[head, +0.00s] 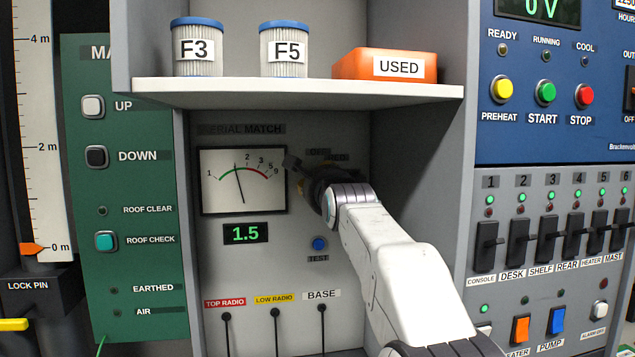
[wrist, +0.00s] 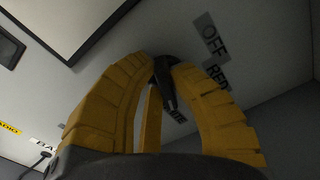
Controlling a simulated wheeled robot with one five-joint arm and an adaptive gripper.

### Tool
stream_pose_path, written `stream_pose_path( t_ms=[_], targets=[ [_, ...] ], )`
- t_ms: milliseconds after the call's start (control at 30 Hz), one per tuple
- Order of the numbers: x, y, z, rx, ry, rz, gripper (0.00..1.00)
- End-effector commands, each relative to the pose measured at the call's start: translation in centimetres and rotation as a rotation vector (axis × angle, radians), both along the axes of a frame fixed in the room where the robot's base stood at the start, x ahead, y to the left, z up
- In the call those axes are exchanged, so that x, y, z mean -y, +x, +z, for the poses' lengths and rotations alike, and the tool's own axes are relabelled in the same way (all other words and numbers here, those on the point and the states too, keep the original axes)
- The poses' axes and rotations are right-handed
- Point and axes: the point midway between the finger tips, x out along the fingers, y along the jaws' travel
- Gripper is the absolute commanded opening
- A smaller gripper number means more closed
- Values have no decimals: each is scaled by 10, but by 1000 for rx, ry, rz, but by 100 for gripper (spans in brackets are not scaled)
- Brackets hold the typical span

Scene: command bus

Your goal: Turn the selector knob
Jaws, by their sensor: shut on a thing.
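The selector knob (wrist: 166,82) is a dark knob on the grey panel, seen in the wrist view between the yellow fingers. My gripper (wrist: 160,68) is shut on it, with the fingertips close to the panel face.
A meter (head: 243,180) and a display reading 1.5 (head: 246,233) are left of my gripper. A blue button (head: 319,244) is below. A shelf (head: 300,93) with two filters and an orange box (head: 385,65) overhangs the panel. Side walls bound this bay.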

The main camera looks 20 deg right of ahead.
Motion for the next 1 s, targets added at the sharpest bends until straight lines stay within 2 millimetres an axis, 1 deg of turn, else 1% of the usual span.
stream_pose_path(
  t_ms=[167, 200, 467, 767, 867, 1000],
  targets=[
    [0, 1, -1, -3, 2, 0, 0],
    [0, 1, -1, -3, 2, 0, 22],
    [0, 0, -1, -1, 1, 0, 45],
    [0, -1, 0, 0, 2, 0, 45],
    [-1, -5, 1, 1, 2, 0, 45],
    [-4, -18, 1, 1, 2, 0, 45]
  ],
)
